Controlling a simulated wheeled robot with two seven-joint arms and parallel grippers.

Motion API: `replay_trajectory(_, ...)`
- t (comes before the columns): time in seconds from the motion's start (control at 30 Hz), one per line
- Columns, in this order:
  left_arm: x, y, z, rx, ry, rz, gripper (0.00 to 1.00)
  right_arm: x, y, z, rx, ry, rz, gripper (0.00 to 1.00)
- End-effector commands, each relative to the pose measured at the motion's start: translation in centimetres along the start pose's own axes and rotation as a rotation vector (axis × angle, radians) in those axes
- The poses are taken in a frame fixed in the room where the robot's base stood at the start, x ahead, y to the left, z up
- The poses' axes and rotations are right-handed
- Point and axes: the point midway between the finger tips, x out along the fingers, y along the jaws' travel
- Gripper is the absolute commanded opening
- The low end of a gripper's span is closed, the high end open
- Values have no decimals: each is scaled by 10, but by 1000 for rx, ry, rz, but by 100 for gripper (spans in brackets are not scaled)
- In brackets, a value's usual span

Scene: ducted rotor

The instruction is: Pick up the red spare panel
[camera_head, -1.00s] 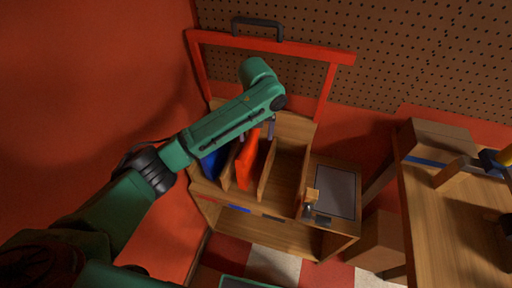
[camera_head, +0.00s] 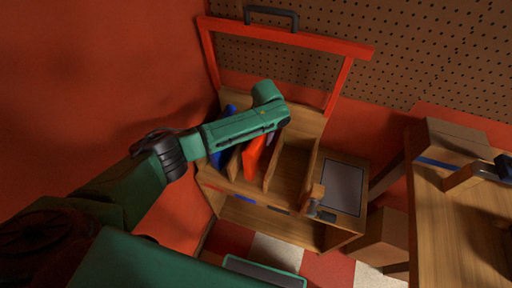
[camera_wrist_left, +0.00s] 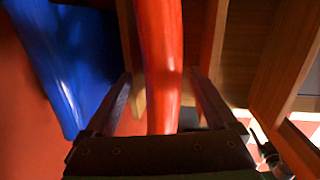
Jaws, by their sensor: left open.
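The red spare panel (camera_head: 253,158) stands on edge in a slot of the wooden rack (camera_head: 285,180), between wooden dividers. My left arm reaches over it from the left and hides its upper part in the head view. In the left wrist view the red panel (camera_wrist_left: 160,50) runs down the middle, between the two fingers of my left gripper (camera_wrist_left: 160,85). The gripper is open, with a finger on each side of the panel. I cannot tell whether either finger touches it. My right gripper is not in view.
A blue panel (camera_head: 219,155) stands in the slot to the left, close to the left finger; it also shows in the wrist view (camera_wrist_left: 62,65). A red frame (camera_head: 290,40) rises behind the rack. A wooden workbench (camera_head: 455,220) stands at the right.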

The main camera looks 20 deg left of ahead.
Motion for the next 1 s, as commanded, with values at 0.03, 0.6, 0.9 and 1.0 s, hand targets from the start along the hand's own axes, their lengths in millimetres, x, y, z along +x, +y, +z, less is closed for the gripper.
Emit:
replay_trajectory(0.03,1,0,0,0,-1,0,91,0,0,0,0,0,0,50)
replay_trajectory(0.6,-1,0,1,-1,-3,-1,0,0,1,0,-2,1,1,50)
replay_trajectory(0.9,-27,4,5,-2,-7,-3,0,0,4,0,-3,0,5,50)
replay_trajectory(1.0,-53,8,7,-2,-8,-3,0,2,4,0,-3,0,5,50)
